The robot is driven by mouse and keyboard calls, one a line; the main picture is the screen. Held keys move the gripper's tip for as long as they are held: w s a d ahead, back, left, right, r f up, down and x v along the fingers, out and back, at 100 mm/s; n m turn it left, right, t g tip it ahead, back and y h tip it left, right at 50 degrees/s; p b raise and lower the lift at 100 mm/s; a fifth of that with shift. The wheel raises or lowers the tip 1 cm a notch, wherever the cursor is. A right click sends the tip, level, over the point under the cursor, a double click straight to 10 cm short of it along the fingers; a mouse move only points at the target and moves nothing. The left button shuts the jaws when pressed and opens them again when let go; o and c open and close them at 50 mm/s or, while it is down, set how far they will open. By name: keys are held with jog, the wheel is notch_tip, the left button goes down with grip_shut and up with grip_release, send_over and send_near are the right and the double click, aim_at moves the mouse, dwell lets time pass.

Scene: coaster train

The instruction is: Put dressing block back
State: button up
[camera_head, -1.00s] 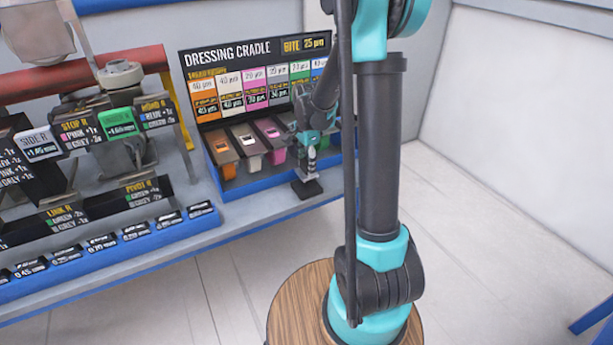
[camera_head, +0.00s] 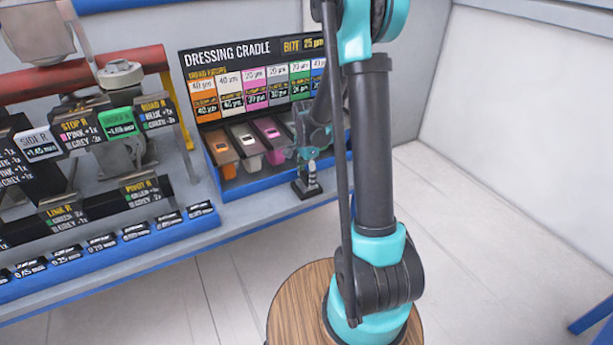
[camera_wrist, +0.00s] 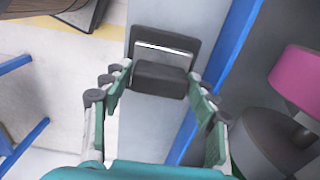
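A small dark block (camera_head: 306,190) with a grey upright part stands on the light grey bench in front of the dressing cradle (camera_head: 245,185). In the wrist view the dark block (camera_wrist: 160,77) lies beyond my fingertips, near a blue edge, with a dark frame and a bright strip behind it. My gripper (camera_wrist: 158,84) is open, its green-padded fingers to either side of the block's line. I cannot tell whether they touch it. In the head view my gripper (camera_head: 305,154) is small, just above the block and partly hidden by my arm.
Orange (camera_head: 222,152), white (camera_head: 247,146) and pink (camera_head: 269,136) blocks sit in the cradle; its right side is hidden by my arm. A pink block (camera_wrist: 300,78) is close right of my fingers in the wrist view. Racks with labels (camera_head: 100,215) stand left.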

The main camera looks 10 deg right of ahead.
aim_at(306, 174)
jog(key=shift+o, duration=0.9)
jog(key=shift+r, duration=0.1)
notch_tip(306, 174, up, 11)
jog(key=s+d+f+n+t, duration=0.2)
jog(key=s+n, duration=0.5)
jog(key=s, duration=0.4)
jog(key=s+d+f+n+t, duration=0.2)
jog(key=s+n, duration=0.5)
jog(key=s, duration=0.4)
jog(key=shift+f, duration=0.5)
